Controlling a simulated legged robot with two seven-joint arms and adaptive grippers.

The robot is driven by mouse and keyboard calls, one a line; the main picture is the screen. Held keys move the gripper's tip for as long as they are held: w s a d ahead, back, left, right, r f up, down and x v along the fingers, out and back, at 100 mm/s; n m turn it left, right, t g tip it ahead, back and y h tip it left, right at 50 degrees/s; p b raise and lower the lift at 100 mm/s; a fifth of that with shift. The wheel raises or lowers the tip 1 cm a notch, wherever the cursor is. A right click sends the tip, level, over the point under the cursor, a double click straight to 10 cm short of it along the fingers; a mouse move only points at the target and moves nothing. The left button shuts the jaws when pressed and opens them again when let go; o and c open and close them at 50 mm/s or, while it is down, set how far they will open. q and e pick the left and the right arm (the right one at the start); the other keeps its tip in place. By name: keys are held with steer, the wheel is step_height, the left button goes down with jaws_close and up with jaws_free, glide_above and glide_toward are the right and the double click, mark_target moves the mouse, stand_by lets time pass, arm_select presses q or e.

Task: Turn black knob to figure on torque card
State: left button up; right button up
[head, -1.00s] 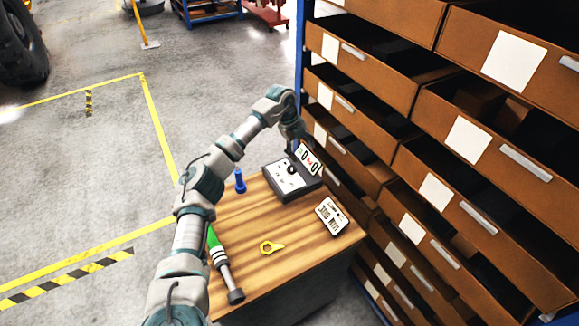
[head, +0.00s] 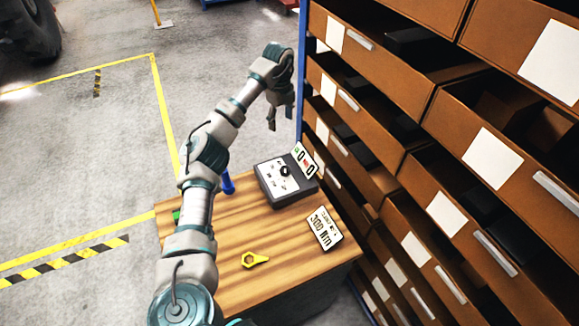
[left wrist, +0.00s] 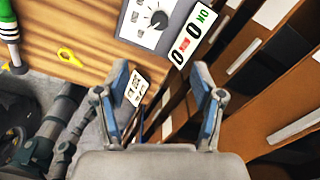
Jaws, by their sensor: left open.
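The black knob (head: 285,171) sits on the pale dial face of a dark box (head: 270,192) at the table's back. It also shows in the left wrist view (left wrist: 159,20). The knob's exact pointing is too small to read. The torque card (head: 325,228) reads 300 Nm and stands tilted near the table's right edge; it also shows in the left wrist view (left wrist: 137,87). My left gripper (head: 281,124) is open and empty, above and beyond the box, clear of the knob. In the left wrist view its fingers (left wrist: 160,80) are spread apart. My right gripper is not in view.
A white plate (head: 305,160) with green and red marks stands behind the knob. A yellow ring-ended piece (head: 255,260) and a blue peg (head: 227,184) are on the wooden table (head: 225,285). A green-handled tool (left wrist: 9,35) shows at left. Open drawers (head: 455,210) crowd the right.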

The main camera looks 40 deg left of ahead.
arm_select(q)
step_height(320, 180, down, 5)
steer(key=d+b, duration=0.3)
steer(key=b, duration=0.2)
glide_above(285, 168)
step_height(285, 168, down, 6)
steer(key=f, duration=1.1)
steer(key=shift+s+d, duration=0.1)
steer(key=shift+d, duration=0.3)
steer(key=shift+a+f, duration=0.15)
steer(key=shift+f, duration=0.05)
steer(key=shift+a+f, duration=0.25)
steer(key=shift+a, duration=0.2)
steer(key=shift+d, duration=0.15)
steer(key=c, duration=0.6)
steer(key=shift+d+r, duration=0.1)
steer(key=shift+d, duration=0.1)
steer(key=c, duration=0.5)
steer(key=shift+c, duration=0.2)
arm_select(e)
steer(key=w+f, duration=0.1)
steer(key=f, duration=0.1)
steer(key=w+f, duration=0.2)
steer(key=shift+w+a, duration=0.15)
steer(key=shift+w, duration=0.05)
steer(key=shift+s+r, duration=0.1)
